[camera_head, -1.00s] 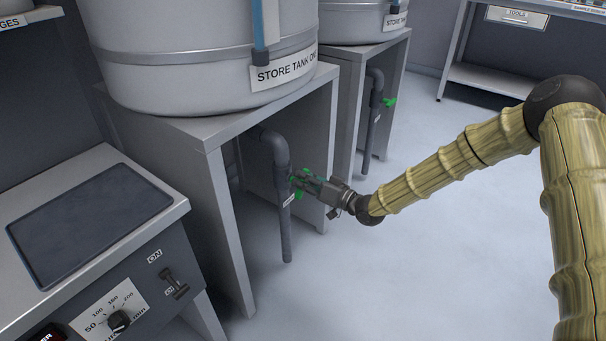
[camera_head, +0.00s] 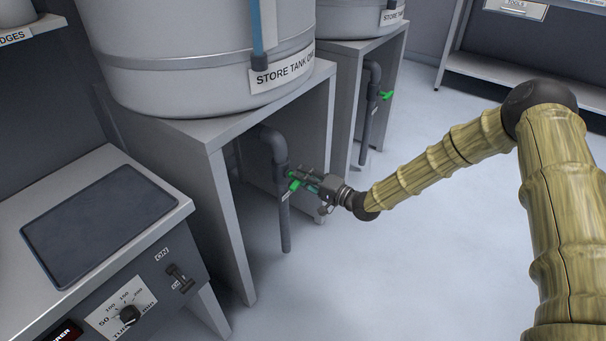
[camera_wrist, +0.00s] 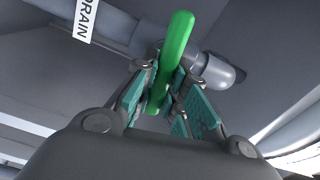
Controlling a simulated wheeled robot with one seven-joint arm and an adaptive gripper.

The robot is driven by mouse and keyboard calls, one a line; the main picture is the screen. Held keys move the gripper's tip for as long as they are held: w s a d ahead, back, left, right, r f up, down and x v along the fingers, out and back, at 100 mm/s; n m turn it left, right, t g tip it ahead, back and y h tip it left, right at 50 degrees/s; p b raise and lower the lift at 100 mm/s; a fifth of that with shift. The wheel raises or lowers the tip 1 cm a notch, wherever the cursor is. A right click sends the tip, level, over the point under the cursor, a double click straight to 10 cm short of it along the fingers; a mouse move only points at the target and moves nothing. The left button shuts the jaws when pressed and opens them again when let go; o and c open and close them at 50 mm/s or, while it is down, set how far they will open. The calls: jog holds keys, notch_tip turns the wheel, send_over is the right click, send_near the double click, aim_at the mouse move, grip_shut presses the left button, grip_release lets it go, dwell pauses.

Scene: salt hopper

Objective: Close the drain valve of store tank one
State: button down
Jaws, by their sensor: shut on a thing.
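Store tank one (camera_head: 180,60) stands on a grey stand, with its label on the lower rim. A grey drain pipe (camera_head: 284,235) bends down from under it. The valve's green handle (camera_head: 294,186) is at the pipe, partly hidden by my gripper (camera_head: 302,180). In the wrist view the green handle (camera_wrist: 177,45) stands between the teal finger pads of my gripper (camera_wrist: 163,85), which is shut on it. The grey valve stub (camera_wrist: 218,71) shows behind the handle, and a DRAIN label (camera_wrist: 84,20) is at upper left. The handle's exact angle to the pipe is hard to tell.
A second store tank (camera_head: 345,20) stands behind, with its own drain pipe and green handle (camera_head: 386,96). The stand's leg (camera_head: 232,225) is left of the pipe. A control console (camera_head: 120,250) is at lower left. The floor at right is clear.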

jog(key=shift+d+m, duration=0.1)
jog(key=shift+m, duration=0.5)
jog(key=shift+f, duration=0.1)
jog(key=c, duration=1.4)
grip_release()
jog(key=shift+c, duration=0.2)
jog(key=v, duration=1.2)
